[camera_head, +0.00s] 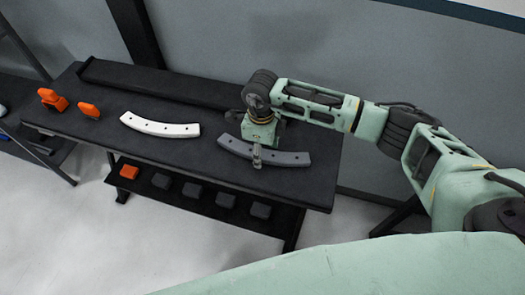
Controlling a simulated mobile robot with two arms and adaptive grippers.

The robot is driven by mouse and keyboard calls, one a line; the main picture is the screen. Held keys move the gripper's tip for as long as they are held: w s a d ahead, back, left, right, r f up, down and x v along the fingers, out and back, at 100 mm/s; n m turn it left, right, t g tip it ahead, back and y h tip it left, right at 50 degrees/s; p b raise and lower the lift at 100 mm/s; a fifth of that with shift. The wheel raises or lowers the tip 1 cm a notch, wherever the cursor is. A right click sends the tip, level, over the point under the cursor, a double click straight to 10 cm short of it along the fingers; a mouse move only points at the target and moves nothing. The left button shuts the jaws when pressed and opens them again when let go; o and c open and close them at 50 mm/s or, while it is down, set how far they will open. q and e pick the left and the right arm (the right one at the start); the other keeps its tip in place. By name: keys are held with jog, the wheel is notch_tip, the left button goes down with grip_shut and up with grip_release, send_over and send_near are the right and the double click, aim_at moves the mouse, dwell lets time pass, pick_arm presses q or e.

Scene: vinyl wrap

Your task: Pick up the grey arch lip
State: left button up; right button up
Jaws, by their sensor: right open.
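The grey arch lip (287,159) is a dark grey curved strip with small holes. It lies on the right part of the black table. My right gripper (257,160) points down over the left-middle part of the arch lip, with its fingertips at or just above the strip. It is open. Whether the fingers touch the arch lip cannot be told, and the gripper hides a short part of it. My left gripper is not in view.
A white arch lip (160,126) lies on the black table (190,150) to the left. Orange tools (52,99) stand at the table's left end. A lower shelf holds an orange block (129,171) and several dark blocks (226,200). A raised ledge runs along the back.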

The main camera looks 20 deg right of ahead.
jog(key=c, duration=1.4)
jog(key=shift+w+r, duration=0.1)
